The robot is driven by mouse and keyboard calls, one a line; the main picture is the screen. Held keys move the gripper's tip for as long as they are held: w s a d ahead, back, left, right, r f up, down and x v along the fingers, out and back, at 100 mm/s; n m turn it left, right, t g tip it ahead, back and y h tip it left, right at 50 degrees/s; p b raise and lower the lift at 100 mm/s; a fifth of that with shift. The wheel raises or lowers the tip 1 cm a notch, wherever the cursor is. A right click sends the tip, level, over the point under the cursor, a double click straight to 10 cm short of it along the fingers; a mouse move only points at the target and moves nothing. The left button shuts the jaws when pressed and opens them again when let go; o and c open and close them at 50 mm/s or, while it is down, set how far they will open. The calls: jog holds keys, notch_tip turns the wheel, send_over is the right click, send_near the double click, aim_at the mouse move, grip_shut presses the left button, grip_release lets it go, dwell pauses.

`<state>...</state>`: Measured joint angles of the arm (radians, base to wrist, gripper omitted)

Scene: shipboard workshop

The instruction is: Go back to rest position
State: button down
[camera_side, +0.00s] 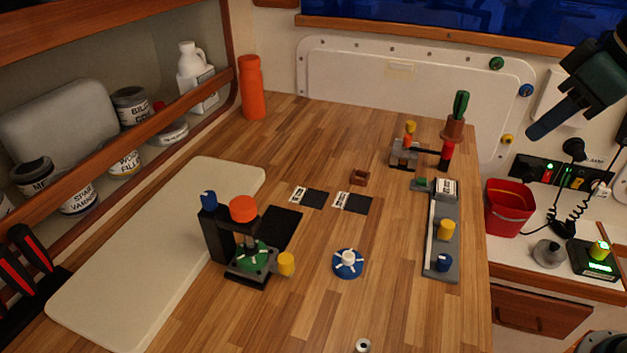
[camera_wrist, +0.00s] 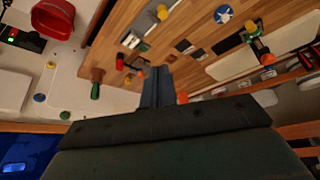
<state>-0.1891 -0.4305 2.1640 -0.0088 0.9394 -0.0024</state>
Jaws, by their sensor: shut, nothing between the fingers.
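My gripper (camera_side: 549,121) is raised at the upper right of the side view, above the red bucket and clear of the bench. Its blue fingers are together with nothing between them. In the wrist view the gripper (camera_wrist: 157,72) points out over the workbench, its fingers closed side by side. The wooden workbench (camera_side: 320,150) lies below and to the left of it in the side view. No object is in contact with the gripper.
The bench holds a black press-like fixture (camera_side: 213,236), a blue round knob piece (camera_side: 348,264), a grey strip with knobs (camera_side: 441,240) and a green-handled tool (camera_side: 459,105). A red bucket (camera_side: 508,207) stands right of the bench. A cream board (camera_side: 160,240) lies left.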

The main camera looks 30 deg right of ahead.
jog(key=s+d+f+m, duration=0.1)
jog(key=s+d+f, duration=0.1)
jog(key=s+f, duration=0.1)
jog(key=s+d+f+m+h, duration=0.1)
jog(key=s+d+f, duration=0.2)
jog(key=s, duration=0.3)
jog(key=shift+s+d, duration=0.2)
